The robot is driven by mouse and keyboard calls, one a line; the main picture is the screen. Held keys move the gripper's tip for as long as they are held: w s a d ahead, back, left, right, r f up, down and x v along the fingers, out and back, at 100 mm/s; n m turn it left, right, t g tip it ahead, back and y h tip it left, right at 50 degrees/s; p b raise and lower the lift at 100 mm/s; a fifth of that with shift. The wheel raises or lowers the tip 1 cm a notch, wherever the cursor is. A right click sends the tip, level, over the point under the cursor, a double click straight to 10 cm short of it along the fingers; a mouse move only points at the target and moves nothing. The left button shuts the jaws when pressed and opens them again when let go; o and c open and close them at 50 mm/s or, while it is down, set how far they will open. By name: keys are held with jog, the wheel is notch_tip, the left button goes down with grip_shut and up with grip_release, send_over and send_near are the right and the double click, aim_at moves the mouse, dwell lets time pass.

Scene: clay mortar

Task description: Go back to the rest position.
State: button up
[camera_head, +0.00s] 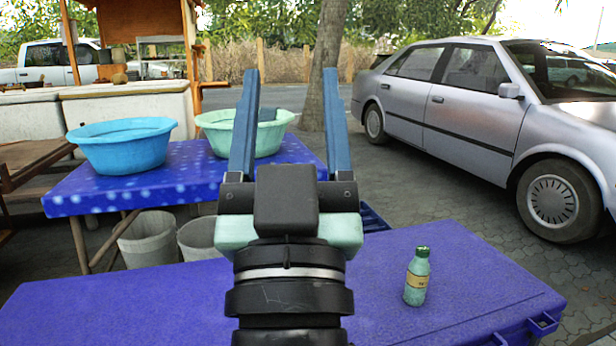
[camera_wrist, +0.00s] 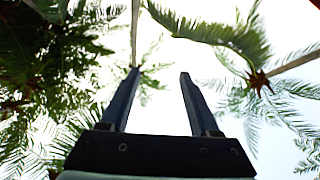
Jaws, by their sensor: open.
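My gripper (camera_head: 290,85) is in the middle of the head view, pointing up and away with its two blue fingers apart and nothing between them. It also shows in the wrist view (camera_wrist: 158,75), open and empty against the sky and palm fronds. A small green bottle (camera_head: 417,278) with a yellow label stands upright on the blue case (camera_head: 480,265), to the right of my gripper and apart from it.
A blue basin (camera_head: 122,150) and a pale green basin (camera_head: 275,128) sit on a table with a blue cloth (camera_head: 130,190). Grey buckets (camera_head: 148,238) stand below it. A silver car (camera_head: 460,110) is parked at the right. The lid around the bottle is clear.

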jog(key=s+d+r+t+h+p, duration=0.1)
jog(key=s+r+p, duration=0.2)
jog(key=s+r, duration=0.55)
notch_tip(320, 180, up, 36)
jog(key=w+p, duration=0.2)
jog(key=p, duration=3.3)
jog(key=shift+w+r+m, duration=0.2)
jog(key=shift+m, duration=0.1)
jog(key=shift+d, duration=0.1)
